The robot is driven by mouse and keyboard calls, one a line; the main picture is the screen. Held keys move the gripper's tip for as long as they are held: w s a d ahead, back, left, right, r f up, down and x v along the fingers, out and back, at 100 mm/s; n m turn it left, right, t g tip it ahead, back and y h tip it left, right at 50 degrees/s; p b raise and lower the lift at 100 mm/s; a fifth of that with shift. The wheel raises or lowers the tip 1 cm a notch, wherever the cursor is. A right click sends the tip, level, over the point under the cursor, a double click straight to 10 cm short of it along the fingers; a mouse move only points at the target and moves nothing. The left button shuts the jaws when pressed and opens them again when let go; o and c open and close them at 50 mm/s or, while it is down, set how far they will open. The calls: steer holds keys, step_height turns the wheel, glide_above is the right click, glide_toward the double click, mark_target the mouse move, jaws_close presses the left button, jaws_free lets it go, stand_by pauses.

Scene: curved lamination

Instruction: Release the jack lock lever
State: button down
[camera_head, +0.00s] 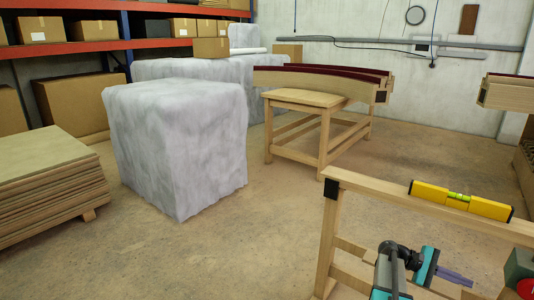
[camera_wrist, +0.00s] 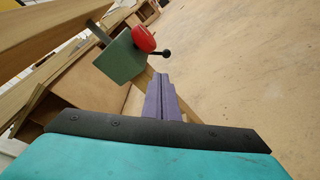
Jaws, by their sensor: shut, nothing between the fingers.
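The jack shows in the wrist view as a green block (camera_wrist: 120,58) on a wooden frame, with a red round knob (camera_wrist: 144,38) on its side. A thin black lever (camera_wrist: 159,52) with a ball end sticks out beside the red knob. In the head view the green block (camera_head: 518,264) is cut off at the lower right edge, and the lever cannot be made out. My gripper (camera_head: 470,283) has purple fingers, also seen in the wrist view (camera_wrist: 161,78). They are shut and empty, pointing toward the jack, apart from the lever.
A wooden frame (camera_head: 400,196) with a yellow spirit level (camera_head: 462,199) on its top rail stands close to my arm. A wrapped block (camera_head: 178,145), a sheet stack (camera_head: 50,190) and a table with a curved beam (camera_head: 320,85) stand farther off. Open floor lies between.

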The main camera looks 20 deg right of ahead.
steer(key=w+a+n+t+h+p, duration=0.1)
steer(key=w+a+n+p, duration=0.15)
steer(key=w+a, duration=0.3)
steer(key=w+a+f+n+t+p, duration=0.1)
steer(key=w+a+f+p, duration=0.1)
steer(key=a+f, duration=0.35)
steer(key=w+a+f+n+t+y+p, duration=0.1)
steer(key=a+f+n+t+p, duration=0.15)
steer(key=a, duration=0.65)
steer(key=w+a+f+t+p, duration=0.1)
steer(key=w+a+f+p, duration=0.2)
steer(key=a, duration=0.4)
steer(key=s+a+f+m+y+p, duration=0.2)
steer(key=s+a+f+y, duration=0.1)
steer(key=a, duration=0.9)
steer(key=s+a+f+m+y+p, duration=0.1)
steer(key=s+a+f+y, duration=0.3)
steer(key=s+a, duration=0.4)
steer(key=s+a+f+m+y+p, duration=0.2)
steer(key=s+a+f+y, duration=0.2)
steer(key=a, duration=1.2)
steer(key=shift+s+a+f+m+p, duration=0.15)
steer(key=shift+s+f+m+p, duration=0.15)
steer(key=shift+s+f, duration=0.55)
steer(key=shift+s+r+t, duration=0.25)
